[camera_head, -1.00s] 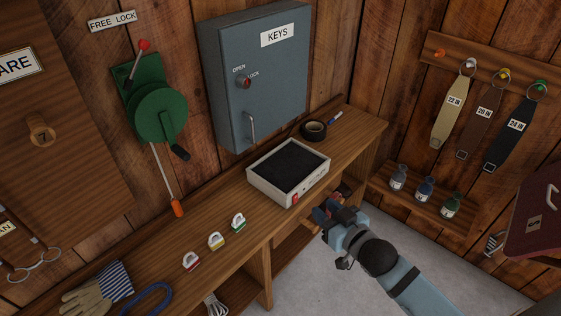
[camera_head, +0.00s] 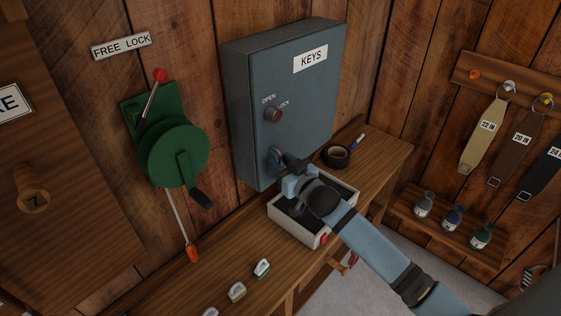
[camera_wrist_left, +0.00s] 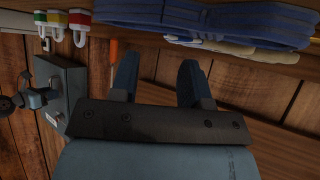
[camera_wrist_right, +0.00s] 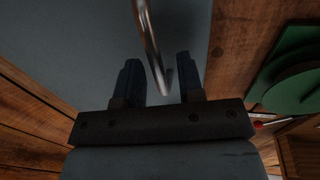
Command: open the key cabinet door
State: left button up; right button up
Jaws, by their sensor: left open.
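The key cabinet (camera_head: 300,92) is a blue-grey wall box with a KEYS label, and its door looks shut. A red knob (camera_head: 273,115) sits on the door between the OPEN and LOCK marks; its exact setting is too small to tell. The metal handle (camera_head: 275,155) is low on the door's left side, partly hidden by my right gripper (camera_head: 284,166). In the right wrist view the handle (camera_wrist_right: 150,45) runs between the two spread fingers of my right gripper (camera_wrist_right: 158,75). My left gripper (camera_wrist_left: 158,75) shows only in its own wrist view, open and empty.
A white tray (camera_head: 322,238) with a dark inside stands on the bench (camera_head: 215,272) under my right arm. Black tape (camera_head: 336,155) lies right of the cabinet. A green winch (camera_head: 173,150) with a crank is on the wall to its left. Several padlocks (camera_head: 262,268) lie in front.

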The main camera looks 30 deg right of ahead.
pick_arm(q)
jog(key=shift+w+r, duration=0.1)
pick_arm(e)
jog(key=shift+w, duration=0.3)
pick_arm(q)
jog(key=shift+w+r, duration=0.15)
jog(key=shift+r, duration=0.1)
pick_arm(e)
grip_shut()
pick_arm(q)
jog(key=shift+r, duration=0.1)
